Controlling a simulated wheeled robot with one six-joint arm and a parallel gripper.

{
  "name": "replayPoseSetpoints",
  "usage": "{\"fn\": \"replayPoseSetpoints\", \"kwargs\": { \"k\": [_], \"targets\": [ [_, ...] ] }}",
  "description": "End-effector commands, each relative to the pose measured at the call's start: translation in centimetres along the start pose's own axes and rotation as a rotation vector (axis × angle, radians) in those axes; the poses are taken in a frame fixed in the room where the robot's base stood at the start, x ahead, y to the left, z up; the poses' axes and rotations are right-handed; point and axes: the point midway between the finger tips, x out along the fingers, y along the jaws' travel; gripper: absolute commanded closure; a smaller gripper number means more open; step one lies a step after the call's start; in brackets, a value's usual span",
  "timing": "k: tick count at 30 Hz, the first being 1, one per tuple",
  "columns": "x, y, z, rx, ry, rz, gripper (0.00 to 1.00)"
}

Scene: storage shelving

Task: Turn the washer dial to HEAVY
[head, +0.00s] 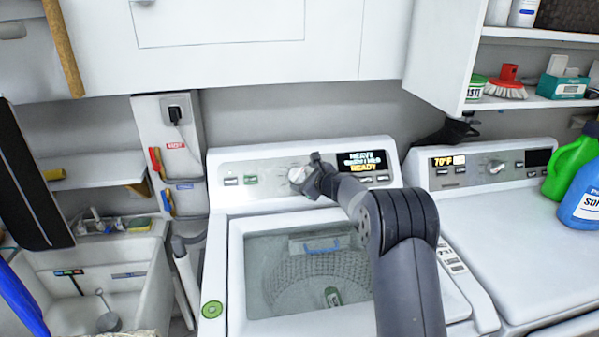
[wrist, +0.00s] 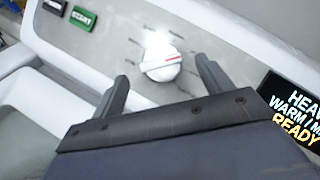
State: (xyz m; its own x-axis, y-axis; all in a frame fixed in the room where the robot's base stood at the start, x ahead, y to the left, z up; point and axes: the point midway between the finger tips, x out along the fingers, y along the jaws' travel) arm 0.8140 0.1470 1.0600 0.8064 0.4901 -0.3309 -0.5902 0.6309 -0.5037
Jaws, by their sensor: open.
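The washer (head: 222,220) stands in the middle of the head view, with a see-through lid over its drum. Its round white dial (head: 297,175) sits on the back panel, just left of my gripper (head: 312,178). In the wrist view the dial (wrist: 160,62) has a red pointer line and lies between and beyond my two open fingertips (wrist: 165,75). The fingers look apart from the dial; contact is not visible. The washer display (head: 362,161) reads HEAVY, a WARM line and READY. It also shows cut off at the right in the wrist view (wrist: 298,112).
A dryer (head: 530,230) with its own dial and a 70°F display stands to the right. Green (head: 568,165) and blue (head: 582,195) bottles stand on it. White cabinets (head: 220,25) hang above. A utility sink (head: 140,265) is at the left.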

Motion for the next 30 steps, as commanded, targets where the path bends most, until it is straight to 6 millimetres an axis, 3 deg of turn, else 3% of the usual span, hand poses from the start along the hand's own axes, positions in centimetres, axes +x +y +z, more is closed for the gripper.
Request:
{"fn": "replayPoseSetpoints", "kwargs": {
  "k": [9, 23, 30],
  "targets": [
    [3.2, 0.0, 0.1, 0.000, 0.000, 0.001, 0.25],
    [3.9, 0.1, 0.0, 0.001, 0.000, 0.000, 0.25],
    [3.9, 0.0, 0.0, 0.001, 0.000, 0.000, 0.45]
  ]
}}
